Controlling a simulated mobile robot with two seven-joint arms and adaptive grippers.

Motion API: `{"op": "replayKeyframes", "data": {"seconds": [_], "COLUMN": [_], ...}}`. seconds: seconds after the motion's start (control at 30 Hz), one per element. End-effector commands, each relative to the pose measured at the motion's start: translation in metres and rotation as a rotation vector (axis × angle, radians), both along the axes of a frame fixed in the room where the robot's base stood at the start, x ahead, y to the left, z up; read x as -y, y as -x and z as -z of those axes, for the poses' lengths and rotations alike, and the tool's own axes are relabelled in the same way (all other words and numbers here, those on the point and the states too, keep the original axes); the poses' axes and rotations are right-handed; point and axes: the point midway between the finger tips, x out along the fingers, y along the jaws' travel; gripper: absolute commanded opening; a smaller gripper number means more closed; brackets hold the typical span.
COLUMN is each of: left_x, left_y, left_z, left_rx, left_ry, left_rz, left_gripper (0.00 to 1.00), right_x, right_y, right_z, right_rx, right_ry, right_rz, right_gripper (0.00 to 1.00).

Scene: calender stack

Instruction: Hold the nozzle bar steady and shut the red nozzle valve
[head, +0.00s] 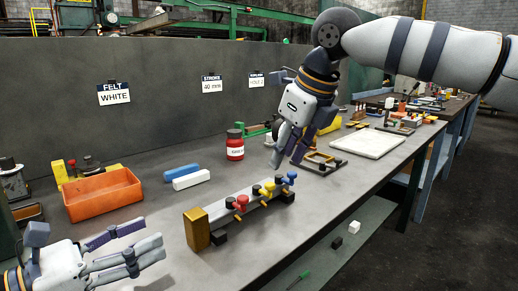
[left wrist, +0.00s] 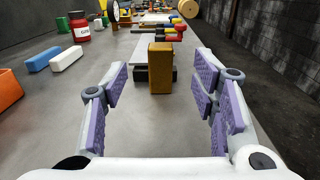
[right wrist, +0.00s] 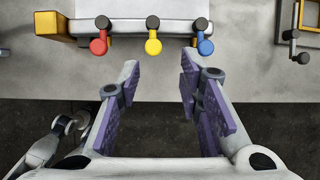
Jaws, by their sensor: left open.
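The nozzle bar (head: 220,211) lies on the bench, a grey rail with a brass-coloured end block (left wrist: 160,70). It carries the red nozzle valve (head: 241,202), a yellow one (head: 268,187) and a blue one (head: 291,177). In the right wrist view the red valve (right wrist: 98,43) is left of the yellow one, its handle set across the bar. My left gripper (head: 158,249) is open and empty, with the end block ahead between its fingers in the left wrist view. My right gripper (head: 286,160) is raised above the bench, open and empty; its wrist view shows the valves beyond its fingertips.
An orange bin (head: 103,196), a blue block (head: 181,172), a white block (head: 191,180) and a red jar (head: 235,146) stand behind the bar. A dark frame (head: 325,163) and pale board (head: 367,143) lie farther right. The bench's front edge is close to the bar.

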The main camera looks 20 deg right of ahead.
Motion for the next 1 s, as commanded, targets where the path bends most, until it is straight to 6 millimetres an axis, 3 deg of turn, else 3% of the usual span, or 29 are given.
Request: {"op": "replayKeyframes", "data": {"seconds": [0.03, 0.1, 0.23, 0.63, 1.0], "left_x": [0.0, 0.0, 0.001, 0.058, 0.067], "left_y": [0.0, 0.0, 0.0, -0.029, -0.034], "left_z": [0.0, 0.0, 0.0, 0.0, 0.0], "left_rx": [0.0, 0.0, 0.0, 0.0, 0.0], "left_ry": [0.0, 0.0, 0.0, -0.001, 0.0], "left_rz": [0.0, 0.0, 0.0, 0.001, -0.001], "left_gripper": [0.53, 0.53, 0.53, 0.53, 0.51], "right_x": [-0.021, -0.043, -0.064, -0.066, -0.066], "right_y": [0.008, 0.02, 0.032, 0.034, 0.034], "right_z": [-0.008, -0.016, -0.024, -0.024, -0.024], "right_rx": [-0.026, -0.063, -0.1, -0.106, -0.104], "right_ry": [-0.007, -0.018, -0.027, -0.029, -0.029], "right_rz": [-0.031, -0.066, -0.101, -0.105, -0.105], "right_gripper": [0.33, 0.33, 0.33, 0.33, 0.33]}}
